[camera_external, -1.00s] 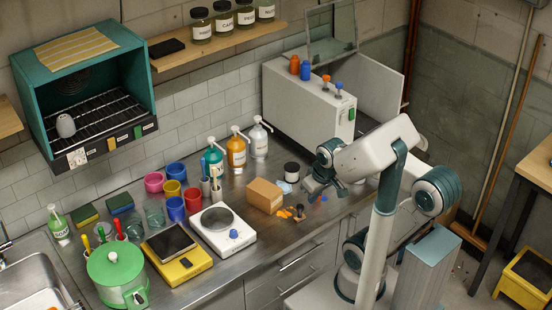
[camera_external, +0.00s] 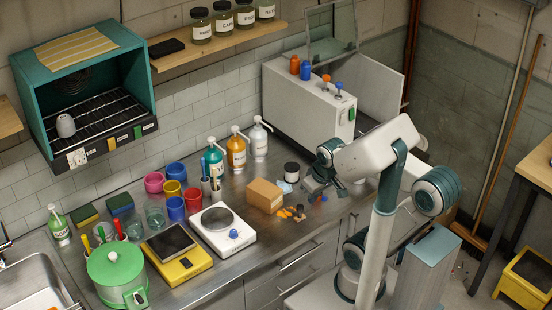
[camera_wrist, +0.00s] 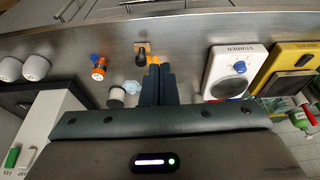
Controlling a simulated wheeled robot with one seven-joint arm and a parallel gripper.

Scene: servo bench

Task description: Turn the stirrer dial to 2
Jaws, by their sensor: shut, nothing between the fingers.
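The white stirrer (camera_external: 244,246) stands on the steel counter with a round dark plate on top and a blue dial (camera_external: 234,234) on its front. In the wrist view the stirrer (camera_wrist: 217,62) is at the right, with its label and its blue dial (camera_wrist: 240,67). The dial's setting is too small to read. My gripper (camera_external: 307,192) is over the counter to the right of the stirrer, apart from it. In the wrist view my gripper (camera_wrist: 157,70) is shut and empty, with the dial to the right of its fingers.
A yellow device (camera_external: 190,267) stands left of the stirrer. A cardboard box (camera_external: 265,196), small orange pieces and a dark-capped jar (camera_external: 291,172) lie between the stirrer and my gripper or near it. Pump bottles (camera_external: 236,153) and cups (camera_external: 176,208) stand behind. The counter's front strip is mostly clear.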

